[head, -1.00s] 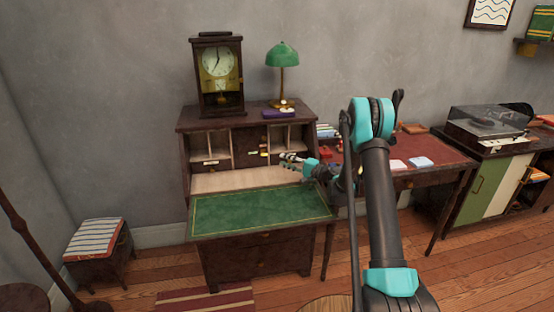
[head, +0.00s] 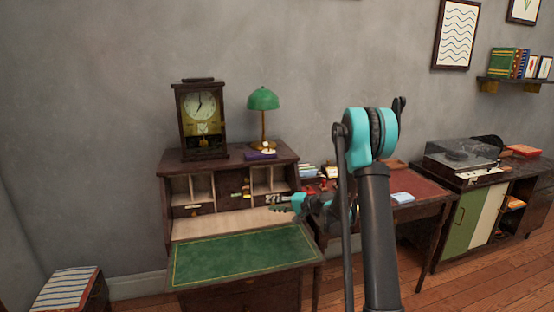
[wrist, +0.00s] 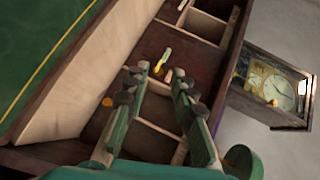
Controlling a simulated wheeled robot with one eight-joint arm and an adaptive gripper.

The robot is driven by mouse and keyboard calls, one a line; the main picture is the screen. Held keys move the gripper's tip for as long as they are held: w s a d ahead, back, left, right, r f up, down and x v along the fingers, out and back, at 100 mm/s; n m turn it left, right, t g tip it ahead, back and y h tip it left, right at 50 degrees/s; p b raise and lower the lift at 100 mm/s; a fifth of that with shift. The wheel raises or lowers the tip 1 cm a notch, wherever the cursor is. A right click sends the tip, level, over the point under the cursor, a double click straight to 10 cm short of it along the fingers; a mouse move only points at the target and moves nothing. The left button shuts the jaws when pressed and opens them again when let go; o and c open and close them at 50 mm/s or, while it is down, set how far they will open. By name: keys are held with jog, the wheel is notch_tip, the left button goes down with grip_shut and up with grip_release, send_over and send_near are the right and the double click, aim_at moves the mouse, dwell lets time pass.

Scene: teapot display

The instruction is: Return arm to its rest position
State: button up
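My gripper (head: 270,201) is at the end of my bent arm, in front of the right part of the open desk (head: 180,223). In the wrist view its two fingers (wrist: 157,88) are spread apart with nothing held between them. They point at the desk's compartments and small drawers. A small pale green and yellow item (wrist: 162,60) shows just beyond the fingertips; I cannot tell what it is. The desk's green writing surface (head: 240,257) is folded down and bare.
A clock (head: 202,118) and a green lamp (head: 263,100) stand on the desk top. A red-topped table (head: 425,188) stands to the right, behind my arm. A record player (head: 460,156) sits on a cabinet farther right. A striped stool (head: 68,287) is at lower left.

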jog(key=s+d+f+n+g+h, duration=0.1)
jog(key=s+d+h, duration=0.3)
jog(key=s, duration=0.9)
jog(key=s+d+f+n+g+h, duration=0.1)
jog(key=s+d+h, duration=0.3)
jog(key=s+d, duration=0.5)
jog(key=s+d+f+n+g+h, duration=0.1)
jog(key=s+d+h, duration=0.4)
jog(key=s, duration=1.3)
jog(key=shift+d+f+n, duration=0.25)
jog(key=shift+d+n, duration=0.25)
jog(key=shift+d, duration=0.7)
jog(key=shift+o, duration=0.2)
